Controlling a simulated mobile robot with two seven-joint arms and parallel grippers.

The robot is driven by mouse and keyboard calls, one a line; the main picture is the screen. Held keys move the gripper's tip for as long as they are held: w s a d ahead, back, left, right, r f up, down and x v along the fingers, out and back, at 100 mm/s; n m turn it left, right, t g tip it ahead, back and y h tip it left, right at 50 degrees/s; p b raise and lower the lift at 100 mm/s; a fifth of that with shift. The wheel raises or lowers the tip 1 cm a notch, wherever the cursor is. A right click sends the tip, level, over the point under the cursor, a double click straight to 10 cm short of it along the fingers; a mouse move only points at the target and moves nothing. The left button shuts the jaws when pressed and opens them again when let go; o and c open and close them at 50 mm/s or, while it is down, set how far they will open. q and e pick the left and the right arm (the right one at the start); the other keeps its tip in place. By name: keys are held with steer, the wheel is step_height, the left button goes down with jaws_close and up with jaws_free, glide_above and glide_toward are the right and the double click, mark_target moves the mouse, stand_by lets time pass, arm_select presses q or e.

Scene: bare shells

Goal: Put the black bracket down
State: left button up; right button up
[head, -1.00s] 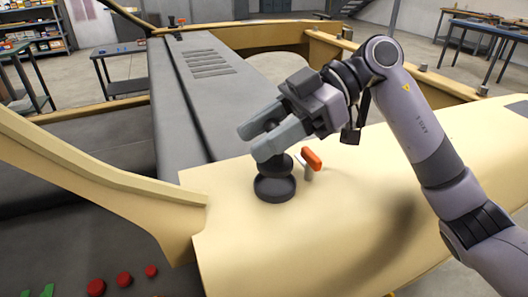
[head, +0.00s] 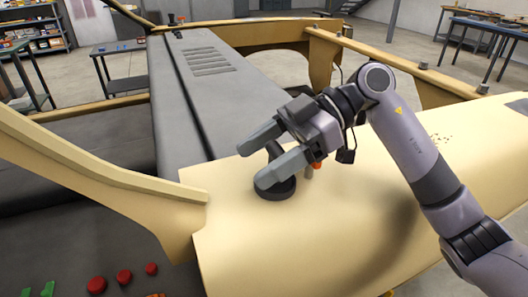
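The black bracket (head: 275,189), a dark piece with a round base and a short stem, stands on the cream panel (head: 240,230). My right gripper (head: 252,167) is at the bracket's upper part, with its two grey fingers spread. The bracket's stem shows in the gap between the fingers, and one finger covers part of the base. I cannot tell whether a finger touches it. My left gripper is not in view.
A small orange-topped lever (head: 317,165) stands just right of the bracket, mostly hidden by my gripper. A cream frame bar (head: 90,160) runs along the left. Red knobs (head: 124,277) lie at the lower left. The panel's front part is clear.

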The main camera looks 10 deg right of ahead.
steer(key=shift+r, duration=0.25)
steer(key=b+v, duration=0.1)
steer(key=v, duration=1.1)
steer(key=shift+r, duration=0.15)
